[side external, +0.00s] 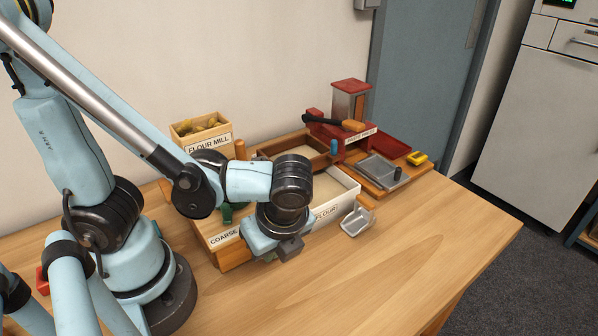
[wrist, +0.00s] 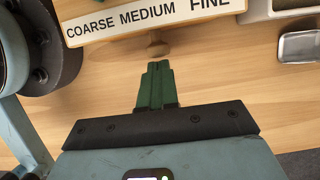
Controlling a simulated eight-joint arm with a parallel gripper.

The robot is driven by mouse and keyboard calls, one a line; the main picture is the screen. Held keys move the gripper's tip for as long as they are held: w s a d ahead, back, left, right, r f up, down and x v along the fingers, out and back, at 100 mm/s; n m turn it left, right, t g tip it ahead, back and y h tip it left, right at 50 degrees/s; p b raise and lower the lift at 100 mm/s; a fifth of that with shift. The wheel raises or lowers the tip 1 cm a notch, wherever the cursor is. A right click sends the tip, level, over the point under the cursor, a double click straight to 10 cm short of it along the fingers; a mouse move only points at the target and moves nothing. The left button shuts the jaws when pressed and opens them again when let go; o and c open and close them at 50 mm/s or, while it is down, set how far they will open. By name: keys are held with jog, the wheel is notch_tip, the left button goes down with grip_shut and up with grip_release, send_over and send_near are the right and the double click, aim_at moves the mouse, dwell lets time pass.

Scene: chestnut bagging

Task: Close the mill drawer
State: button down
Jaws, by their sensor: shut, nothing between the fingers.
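The mill (side external: 205,130) is a wooden box labelled FLOUR MILL, standing against the wall. In front of it is a white strip reading COARSE MEDIUM FINE (wrist: 150,15), partly hidden by my arm in the side view. A round wooden knob (wrist: 157,48) sticks out below the strip, probably the mill drawer's knob. How far the drawer stands open I cannot tell. My gripper (wrist: 154,66) has green fingers, shut and empty. Their tips point at the knob and lie just short of it in the picture; contact is unclear. In the side view my wrist hides the fingertips.
A white bin labelled FLOUR (side external: 335,204) stands right of the mill, with a metal scoop (side external: 357,222) in front. Behind are a wooden tray (side external: 298,143), a red-topped device (side external: 351,100) and a yellow item (side external: 417,158). The front right of the table (side external: 400,250) is clear.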

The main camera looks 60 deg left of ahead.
jog(key=shift+a, duration=0.1)
jog(key=shift+a, duration=1.4)
jog(key=d, duration=0.5)
jog(key=shift+r, duration=0.4)
jog(key=v, duration=0.9)
jog(key=w+a+n+t+h, duration=0.4)
jog(key=w+a+n+t, duration=0.3)
jog(key=a+n, duration=0.6)
jog(key=w+n, duration=0.2)
jog(key=n, duration=0.3)
jog(key=shift+f, duration=0.35)
